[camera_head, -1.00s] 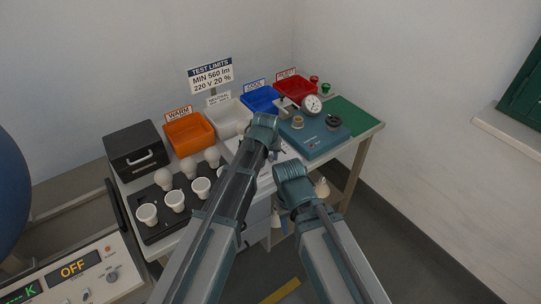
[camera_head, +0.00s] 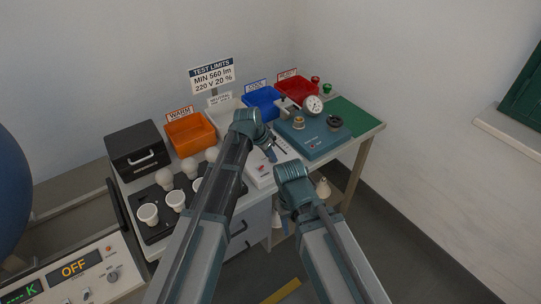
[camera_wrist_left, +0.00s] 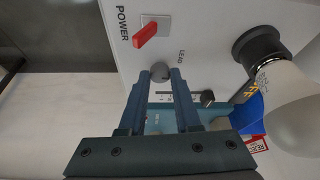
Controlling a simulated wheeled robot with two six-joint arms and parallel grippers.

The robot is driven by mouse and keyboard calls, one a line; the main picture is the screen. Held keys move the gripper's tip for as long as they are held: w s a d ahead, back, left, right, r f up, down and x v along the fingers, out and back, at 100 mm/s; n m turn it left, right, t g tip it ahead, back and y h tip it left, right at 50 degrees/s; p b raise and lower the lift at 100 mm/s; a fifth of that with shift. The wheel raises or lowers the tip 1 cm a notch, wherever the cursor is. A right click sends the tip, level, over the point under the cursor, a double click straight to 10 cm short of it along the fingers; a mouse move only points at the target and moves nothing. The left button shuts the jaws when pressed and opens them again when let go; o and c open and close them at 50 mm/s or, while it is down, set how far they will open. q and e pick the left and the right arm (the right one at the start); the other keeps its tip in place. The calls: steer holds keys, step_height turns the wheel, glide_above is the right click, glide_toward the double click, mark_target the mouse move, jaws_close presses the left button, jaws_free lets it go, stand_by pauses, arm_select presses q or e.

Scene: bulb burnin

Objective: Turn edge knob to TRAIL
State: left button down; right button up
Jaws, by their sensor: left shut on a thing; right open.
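The edge knob (camera_wrist_left: 160,72) is a small round grey knob on a white panel in the left wrist view, beside the printed word LEAD. My left gripper (camera_wrist_left: 160,80) has its two fingers on either side of this knob and is shut on it. Which way the knob points is too small to tell. In the head view my left gripper (camera_head: 272,153) reaches down to the white tester box (camera_head: 258,180), and the knob is hidden there. My right gripper (camera_head: 291,175) is in front of the box, away from the knob; its fingers are mostly hidden.
A red POWER switch (camera_wrist_left: 146,35) is near the knob. A bulb (camera_wrist_left: 300,100) sits in a black socket (camera_wrist_left: 258,48) to the right, close to the fingers. A black slider (camera_wrist_left: 207,98) is nearby. Orange (camera_head: 190,135), blue and red bins stand behind.

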arm_select(q)
steer(key=shift+w+a+m+g+h, duration=0.15)
steer(key=shift+m+g, duration=0.25)
steer(key=shift+m, duration=0.7)
steer(key=shift+w+m+g+h, duration=0.15)
steer(key=shift+m+g, duration=0.25)
steer(key=shift+m, duration=0.7)
steer(key=shift+s, duration=0.1)
steer(key=c, duration=0.6)
jaws_free()
steer(key=shift+r, duration=0.15)
steer(key=p+v, duration=1.2)
steer(key=v, duration=0.1)
steer(key=shift+a+r+p, duration=0.15)
steer(key=shift+a+p, duration=0.1)
steer(key=shift+p, duration=0.15)
